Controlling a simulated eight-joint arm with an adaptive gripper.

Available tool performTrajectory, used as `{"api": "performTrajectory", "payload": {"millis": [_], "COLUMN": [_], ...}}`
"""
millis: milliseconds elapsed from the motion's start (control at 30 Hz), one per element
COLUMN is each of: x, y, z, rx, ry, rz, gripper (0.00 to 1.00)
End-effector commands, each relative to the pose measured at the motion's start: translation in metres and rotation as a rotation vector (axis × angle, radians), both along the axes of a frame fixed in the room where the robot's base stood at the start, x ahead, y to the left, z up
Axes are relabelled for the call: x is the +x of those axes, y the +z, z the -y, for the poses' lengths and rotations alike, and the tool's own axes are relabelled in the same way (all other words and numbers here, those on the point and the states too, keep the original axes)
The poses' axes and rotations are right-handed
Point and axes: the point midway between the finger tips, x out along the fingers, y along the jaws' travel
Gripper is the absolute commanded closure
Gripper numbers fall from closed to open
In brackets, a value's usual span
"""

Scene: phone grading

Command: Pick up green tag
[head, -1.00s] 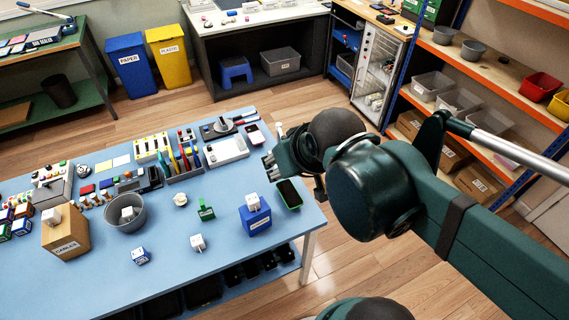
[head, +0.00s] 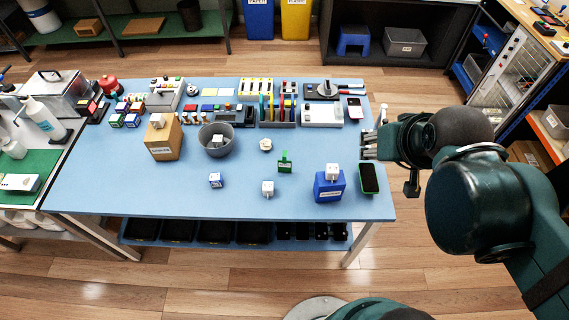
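The green tag (head: 284,162) is a small green piece with a pale label, on the blue table (head: 115,180) near the middle of its right half. A white adapter cube (head: 267,188) sits in front of it to the left, and a round white item (head: 265,145) sits behind it to the left. My gripper (head: 366,145) is at the table's right edge, well to the right of the tag and apart from it. Its fingers point left. They are too small to tell whether they are open or shut.
A blue box (head: 328,188) with a white cube on top and a green-edged phone (head: 369,178) lie between my gripper and the table's front right. A grey bowl (head: 215,147) and a wooden box (head: 163,138) stand left of the tag. Tools and trays line the back.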

Motion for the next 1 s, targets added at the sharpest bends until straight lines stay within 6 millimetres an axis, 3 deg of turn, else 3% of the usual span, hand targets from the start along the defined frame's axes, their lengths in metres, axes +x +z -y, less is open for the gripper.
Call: {"api": "performTrajectory", "payload": {"millis": [733,1000], "x": [0.0005,0.0095], "y": [0.0,-0.0011], "z": [-0.0004,-0.0064], "rx": [-0.002,-0.033], "ry": [0.003,0.054], "rz": [-0.002,-0.032], "gripper": [0.63,0.63]}}
